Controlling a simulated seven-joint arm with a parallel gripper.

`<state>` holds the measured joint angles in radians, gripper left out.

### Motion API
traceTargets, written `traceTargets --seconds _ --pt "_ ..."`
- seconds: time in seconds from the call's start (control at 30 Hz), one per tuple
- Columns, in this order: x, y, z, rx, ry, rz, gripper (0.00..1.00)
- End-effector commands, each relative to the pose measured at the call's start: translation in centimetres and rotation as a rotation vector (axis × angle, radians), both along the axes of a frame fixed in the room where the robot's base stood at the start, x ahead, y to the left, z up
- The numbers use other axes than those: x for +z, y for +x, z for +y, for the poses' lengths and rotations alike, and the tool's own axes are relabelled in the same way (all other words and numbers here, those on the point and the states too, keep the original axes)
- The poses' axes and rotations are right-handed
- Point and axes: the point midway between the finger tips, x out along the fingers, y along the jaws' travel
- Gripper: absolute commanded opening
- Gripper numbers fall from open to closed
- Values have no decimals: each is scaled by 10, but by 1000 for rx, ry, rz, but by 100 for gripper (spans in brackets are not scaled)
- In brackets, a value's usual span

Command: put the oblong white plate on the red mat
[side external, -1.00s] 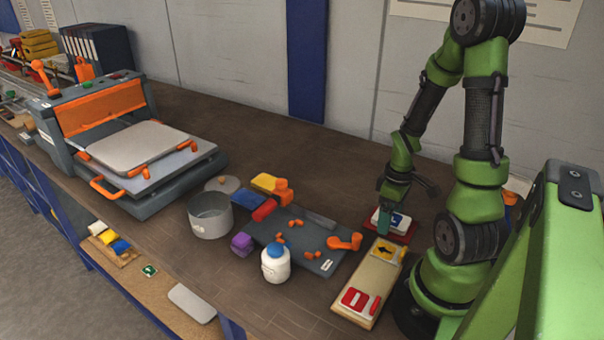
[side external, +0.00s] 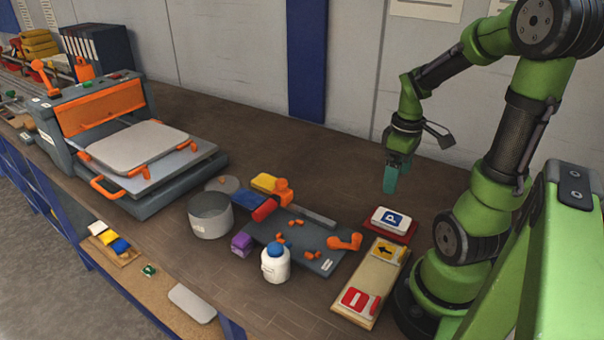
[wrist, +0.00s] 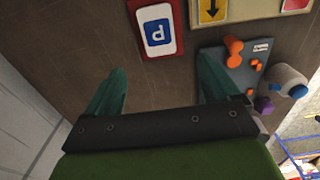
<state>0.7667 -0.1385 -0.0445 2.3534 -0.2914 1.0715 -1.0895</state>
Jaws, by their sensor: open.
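The oblong white plate (side external: 391,220), with a blue square bearing a white P, lies flat on the red mat (side external: 402,238). In the wrist view the plate (wrist: 159,29) sits within the edges of the red mat (wrist: 160,58). My gripper (side external: 391,188) hangs above and behind the plate, clear of it. In the wrist view its two teal fingers (wrist: 160,72) are spread wide with nothing between them.
A tan board (side external: 374,272) beside the mat carries a yellow arrow sign (side external: 385,252) and a red sign (side external: 357,300). A grey board (side external: 300,245), a white bottle (side external: 275,265) and a pot (side external: 210,215) stand to the left. The bench behind is clear.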

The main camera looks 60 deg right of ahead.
Motion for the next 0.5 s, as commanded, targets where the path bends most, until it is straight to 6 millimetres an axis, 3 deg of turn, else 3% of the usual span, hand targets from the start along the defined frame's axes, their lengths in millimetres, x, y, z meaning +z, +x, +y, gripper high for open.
traceTargets --seconds 0.07,0.17,0.3,0.4,0.5 --pt "11 13 13 -12 -21 -45 89" --pt "31 39 48 -63 -40 -158 89" --pt "66 66 116 -163 16 -365 89" --pt "87 70 161 -228 108 -478 89" --pt "102 67 193 -280 204 -546 89"
